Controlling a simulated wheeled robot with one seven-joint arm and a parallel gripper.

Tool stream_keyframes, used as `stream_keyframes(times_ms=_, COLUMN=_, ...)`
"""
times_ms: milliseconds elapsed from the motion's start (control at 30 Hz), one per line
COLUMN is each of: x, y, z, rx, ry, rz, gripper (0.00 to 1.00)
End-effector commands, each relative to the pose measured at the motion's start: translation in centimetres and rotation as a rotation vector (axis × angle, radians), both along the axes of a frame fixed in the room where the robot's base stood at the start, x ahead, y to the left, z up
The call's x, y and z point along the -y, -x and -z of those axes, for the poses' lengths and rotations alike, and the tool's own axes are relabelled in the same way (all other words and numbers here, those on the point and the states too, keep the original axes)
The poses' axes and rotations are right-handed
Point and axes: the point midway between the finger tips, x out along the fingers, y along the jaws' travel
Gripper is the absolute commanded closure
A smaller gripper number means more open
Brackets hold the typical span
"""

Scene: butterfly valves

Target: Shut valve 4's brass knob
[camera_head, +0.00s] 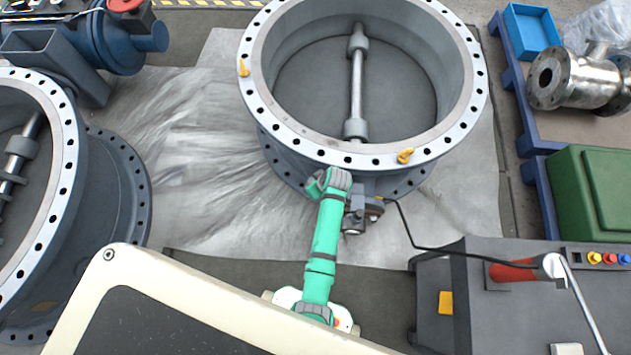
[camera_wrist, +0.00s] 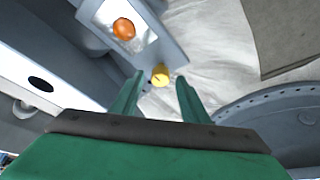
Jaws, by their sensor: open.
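A large grey butterfly valve (camera_head: 341,153) lies flat, its flange ring facing up, at the upper middle of the head view. A small grey fitting (camera_head: 356,199) sticks out of its near side, beside my green arm. In the wrist view a small brass knob (camera_wrist: 160,71) shows past the fingertips, in line with the gap between them. My gripper (camera_wrist: 159,80) is open, with nothing held between its green fingers. I cannot tell how far the knob lies beyond the tips. In the head view the knob cannot be made out and my arm hides the gripper's fingers.
An orange round knob (camera_wrist: 124,28) sits on a pale plate beside the brass knob. Another large valve (camera_head: 62,130) stands at the left. A grey control box (camera_head: 500,300) with a black cable is at the lower right. Grey sheeting (camera_head: 190,150) covers the floor.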

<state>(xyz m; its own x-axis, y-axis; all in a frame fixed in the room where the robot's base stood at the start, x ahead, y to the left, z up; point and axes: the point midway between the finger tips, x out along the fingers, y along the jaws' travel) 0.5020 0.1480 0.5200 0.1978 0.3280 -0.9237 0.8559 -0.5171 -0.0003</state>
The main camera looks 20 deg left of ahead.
Motion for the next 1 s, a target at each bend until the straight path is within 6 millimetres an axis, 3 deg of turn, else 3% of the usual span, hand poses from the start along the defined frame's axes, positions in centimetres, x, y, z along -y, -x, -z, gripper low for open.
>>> stream_keyframes(times_ms=367, x=-0.21, y=-0.09, z=0.54, rx=0.001, ry=0.000, rz=0.000, gripper=0.59)
stream_keyframes(times_ms=533, x=-0.19, y=-0.09, z=0.53, rx=0.001, ry=0.000, rz=0.000, gripper=0.97)
stream_keyframes(times_ms=567, x=-0.19, y=-0.09, z=0.53, rx=0.001, ry=0.000, rz=0.000, gripper=0.99)
stream_keyframes(times_ms=1000, x=-0.26, y=0.03, z=0.54, rx=0.000, ry=0.001, rz=0.082, gripper=0.99)
